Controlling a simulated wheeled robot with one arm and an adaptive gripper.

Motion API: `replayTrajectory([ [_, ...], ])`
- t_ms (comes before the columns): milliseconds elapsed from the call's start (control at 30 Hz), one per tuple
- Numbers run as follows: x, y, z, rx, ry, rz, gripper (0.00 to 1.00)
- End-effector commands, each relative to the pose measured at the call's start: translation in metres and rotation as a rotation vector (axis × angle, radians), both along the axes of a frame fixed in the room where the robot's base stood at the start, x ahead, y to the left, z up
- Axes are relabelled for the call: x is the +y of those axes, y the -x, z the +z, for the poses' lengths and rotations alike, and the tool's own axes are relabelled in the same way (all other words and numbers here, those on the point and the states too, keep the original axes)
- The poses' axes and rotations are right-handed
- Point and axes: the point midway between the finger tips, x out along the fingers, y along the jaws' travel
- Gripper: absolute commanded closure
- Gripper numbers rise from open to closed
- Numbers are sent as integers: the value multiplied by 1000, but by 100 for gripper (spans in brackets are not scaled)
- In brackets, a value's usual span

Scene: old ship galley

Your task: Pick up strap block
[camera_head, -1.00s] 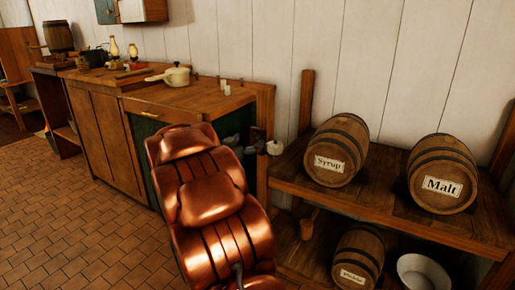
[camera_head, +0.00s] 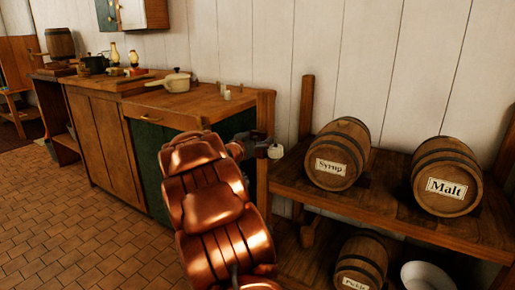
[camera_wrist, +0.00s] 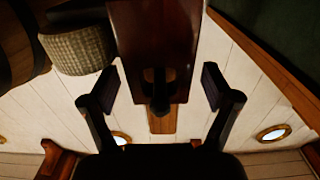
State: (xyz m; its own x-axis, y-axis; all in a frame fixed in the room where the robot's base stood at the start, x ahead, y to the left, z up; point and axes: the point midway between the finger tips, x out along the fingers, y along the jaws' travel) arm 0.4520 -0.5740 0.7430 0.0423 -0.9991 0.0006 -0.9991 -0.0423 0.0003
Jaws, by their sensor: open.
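A dark red-brown wooden piece, which looks like the strap block (camera_wrist: 155,35), runs down from the top edge of the wrist view. It has a slot and a black fitting (camera_wrist: 160,92) at its near end. My gripper (camera_wrist: 160,85) is open, with one dark finger on each side of it. Gaps show between the block and both fingers, so it is not gripped. In the head view my gripper (camera_head: 256,141) is small, beyond my copper arm, near the counter's right end. The block cannot be made out there.
The wooden shelf (camera_head: 400,213) on the right bears the Syrup barrel (camera_head: 338,154) and the Malt barrel (camera_head: 446,176). A pale woven thing (camera_wrist: 78,50) is close to the left finger. The counter (camera_head: 190,100) stands left, the white plank wall (camera_head: 260,45) behind. The tiled floor (camera_head: 75,225) is clear.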

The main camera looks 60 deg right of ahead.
Motion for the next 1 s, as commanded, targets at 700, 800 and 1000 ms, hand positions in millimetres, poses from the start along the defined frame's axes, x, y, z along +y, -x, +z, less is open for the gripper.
replayTrajectory([
  [700, 0, 0, 0, 0, -1, 1, 78],
  [800, 0, 0, 0, 0, -1, 1, 78],
  [1000, 1, 0, 4, -1, -1, 1, 78],
])
